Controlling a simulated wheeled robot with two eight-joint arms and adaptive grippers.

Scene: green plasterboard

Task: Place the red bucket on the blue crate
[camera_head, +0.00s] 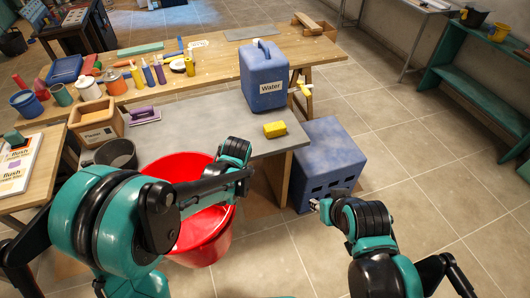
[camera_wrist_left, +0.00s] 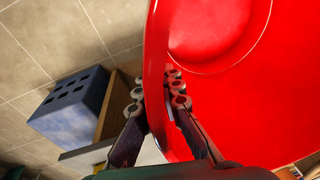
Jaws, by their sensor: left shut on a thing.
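A large red bucket (camera_head: 212,240) hangs in front of the grey table, partly hidden behind my left arm in the head view. My left gripper (camera_wrist_left: 172,92) is shut on the bucket's rim, and the red bucket (camera_wrist_left: 215,90) fills much of the left wrist view. The left fingertips are hidden by the arm in the head view. The blue crate (camera_head: 330,150) sits on the floor right of the table; the blue crate also shows at left in the left wrist view (camera_wrist_left: 70,110). My right gripper (camera_head: 322,203) is beside the crate's lower front; its finger opening is unclear.
A blue water canister (camera_head: 263,75) and a yellow sponge (camera_head: 275,129) stand on the grey tabletop (camera_head: 210,108). A dark pot (camera_head: 116,153) and a wooden box (camera_head: 97,122) are at its left. Open tiled floor lies right of the crate, before a green bench (camera_head: 475,90).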

